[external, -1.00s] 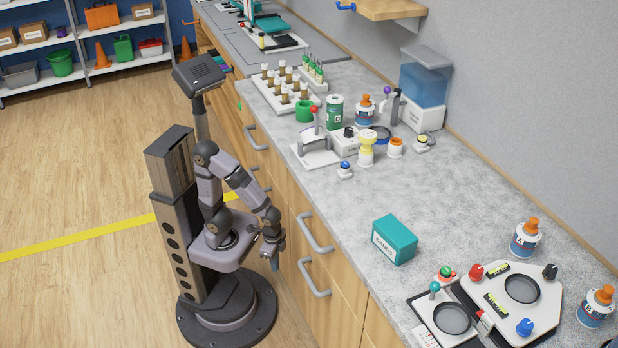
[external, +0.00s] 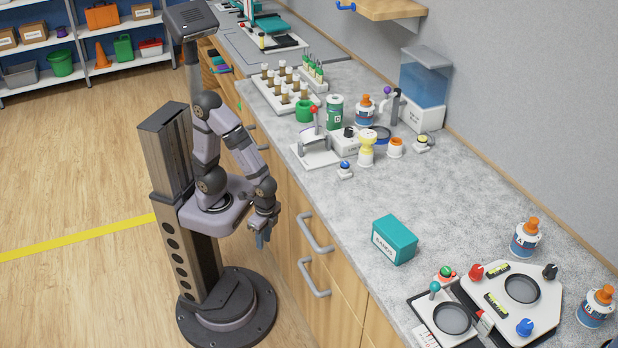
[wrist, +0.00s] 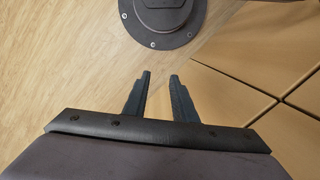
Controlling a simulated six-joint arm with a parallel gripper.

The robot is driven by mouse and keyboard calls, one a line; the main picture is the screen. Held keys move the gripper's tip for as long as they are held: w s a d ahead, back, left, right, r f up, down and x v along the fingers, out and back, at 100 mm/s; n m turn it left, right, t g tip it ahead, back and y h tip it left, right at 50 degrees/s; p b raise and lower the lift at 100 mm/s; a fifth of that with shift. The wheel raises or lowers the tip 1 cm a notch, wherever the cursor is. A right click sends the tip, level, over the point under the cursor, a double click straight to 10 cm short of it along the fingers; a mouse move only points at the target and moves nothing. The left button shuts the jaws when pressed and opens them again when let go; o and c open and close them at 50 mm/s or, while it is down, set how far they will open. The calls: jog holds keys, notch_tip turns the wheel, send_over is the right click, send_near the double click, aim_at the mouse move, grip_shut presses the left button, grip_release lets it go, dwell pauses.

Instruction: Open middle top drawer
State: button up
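My gripper (external: 262,238) hangs pointing down in front of the wooden drawer fronts, apart from them. In the wrist view its two dark fingers (wrist: 160,77) are spread with an empty gap between them. A grey upper drawer handle (external: 316,233) is to the right of my gripper, with a lower handle (external: 314,279) beneath it. Another upper handle (external: 260,137) shows farther back, partly hidden by my arm. The visible drawer fronts look closed. In the wrist view, wooden fronts with dark seams (wrist: 240,85) are at the right; no handle shows there.
The grey countertop (external: 440,205) above the drawers carries a teal box (external: 394,240), a vial rack (external: 284,92), bottles and a device with coloured knobs (external: 512,300). The wooden floor (external: 80,290) to the left is clear, with a yellow line (external: 80,238).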

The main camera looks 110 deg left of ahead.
notch_tip(320, 180, up, 12)
jog(key=w+d+m+p, duration=0.1)
jog(key=d+p, duration=0.1)
jog(key=p, duration=1)
notch_tip(320, 180, up, 13)
jog(key=m+t+y+p, duration=0.1)
jog(key=m+t+p, duration=0.2)
jog(key=m+p, duration=0.55)
send_over(307, 231)
jog(key=s+d+p, duration=0.1)
jog(key=p, duration=0.2)
jog(key=n, duration=0.3)
jog(key=shift+m, duration=0.25)
jog(key=shift+w+a+f, duration=0.1)
jog(key=shift+w+f, duration=0.05)
jog(key=shift+f, duration=1.05)
jog(key=shift+w+a+f, duration=0.15)
jog(key=shift+f, duration=1.05)
jog(key=shift+w+a+f, duration=0.1)
jog(key=shift+w+f, duration=0.05)
jog(key=shift+f, duration=1.05)
jog(key=shift+c, duration=0.4)
grip_shut()
